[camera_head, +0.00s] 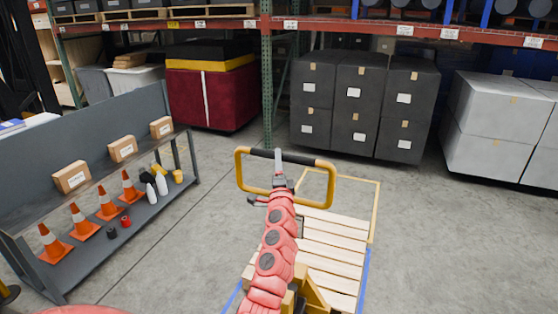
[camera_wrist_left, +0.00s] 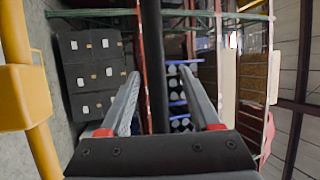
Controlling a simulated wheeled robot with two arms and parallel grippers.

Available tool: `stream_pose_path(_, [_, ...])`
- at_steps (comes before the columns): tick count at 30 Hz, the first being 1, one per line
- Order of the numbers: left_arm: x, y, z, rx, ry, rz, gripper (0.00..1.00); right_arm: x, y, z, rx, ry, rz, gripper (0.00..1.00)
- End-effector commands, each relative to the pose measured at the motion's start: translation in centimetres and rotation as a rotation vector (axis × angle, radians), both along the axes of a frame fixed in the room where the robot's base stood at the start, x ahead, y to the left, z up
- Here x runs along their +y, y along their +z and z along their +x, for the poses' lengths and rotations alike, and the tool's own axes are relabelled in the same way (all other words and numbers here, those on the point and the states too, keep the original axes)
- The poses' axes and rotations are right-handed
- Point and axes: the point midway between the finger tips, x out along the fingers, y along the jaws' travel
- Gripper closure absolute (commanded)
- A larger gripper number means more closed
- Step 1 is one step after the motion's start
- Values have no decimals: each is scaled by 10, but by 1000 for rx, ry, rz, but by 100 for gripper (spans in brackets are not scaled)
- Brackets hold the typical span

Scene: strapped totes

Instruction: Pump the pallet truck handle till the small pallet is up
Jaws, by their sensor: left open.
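The pallet truck handle is a yellow loop (camera_head: 329,185) with a black grip bar along its top, in the middle of the head view. My left gripper (camera_head: 279,160) reaches up inside the loop to the bar. In the left wrist view my left gripper (camera_wrist_left: 152,75) is open, and the dark bar (camera_wrist_left: 152,40) runs between its fingers with gaps at both sides. The small pallet (camera_head: 335,243), of pale wooden slats, lies low behind the handle, partly hidden by my red arm. Its height off the floor cannot be told. My right gripper is out of view.
A grey shelf unit (camera_head: 85,138) with boxes, traffic cones and bottles stands at the left. Dark stacked boxes (camera_head: 362,105), a maroon tote (camera_head: 210,100) and white blocks (camera_head: 500,125) stand under the rack at the back. The floor right of the pallet is clear.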

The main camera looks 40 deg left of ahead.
Motion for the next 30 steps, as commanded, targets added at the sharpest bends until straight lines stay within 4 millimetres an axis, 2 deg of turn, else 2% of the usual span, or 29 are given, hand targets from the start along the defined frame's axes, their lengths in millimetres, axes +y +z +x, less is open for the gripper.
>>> stream_pose_path(6, [9,2,12,2,1,-1,36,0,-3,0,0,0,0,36])
stream_pose_path(15, [10,3,13,2,0,0,36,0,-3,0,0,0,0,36])
stream_pose_path(17, [10,3,13,2,0,0,45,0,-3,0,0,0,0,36])
stream_pose_path(26, [10,4,13,1,-1,1,99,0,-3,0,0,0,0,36])
stream_pose_path(30, [10,6,13,-1,0,2,100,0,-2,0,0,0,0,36])
